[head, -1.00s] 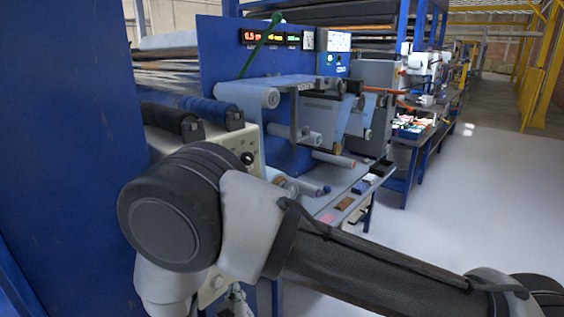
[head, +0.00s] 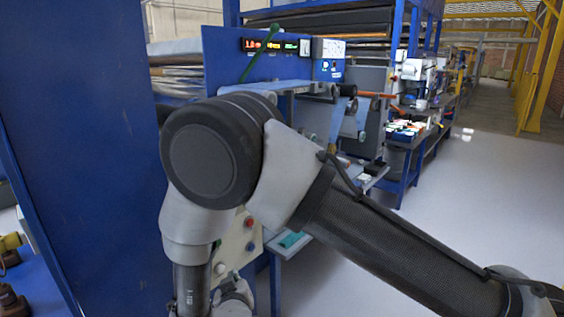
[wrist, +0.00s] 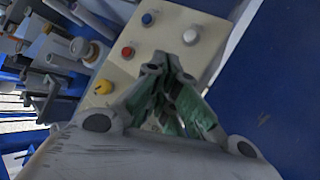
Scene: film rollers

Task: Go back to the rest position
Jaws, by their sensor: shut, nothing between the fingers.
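My gripper (wrist: 168,68) shows in the wrist view, its grey and green fingers closed together with nothing between them. It points toward a beige control panel (wrist: 178,32) with blue, red, white and yellow knobs or buttons; I cannot tell the exact gap between them. In the head view my dark, grey-jointed arm crosses the middle and hides most of the film machine. The lower part of the control panel (head: 236,245) shows just below my arm. The gripper's fingers are not clear in the head view.
A tall blue panel (head: 85,150) stands close on the left. The machine's blue back plate (head: 225,60) carries lit displays. Film rollers (wrist: 85,48) lie at the left of the wrist view. Workbenches (head: 420,140) line the aisle behind. Open grey floor (head: 480,210) lies to the right.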

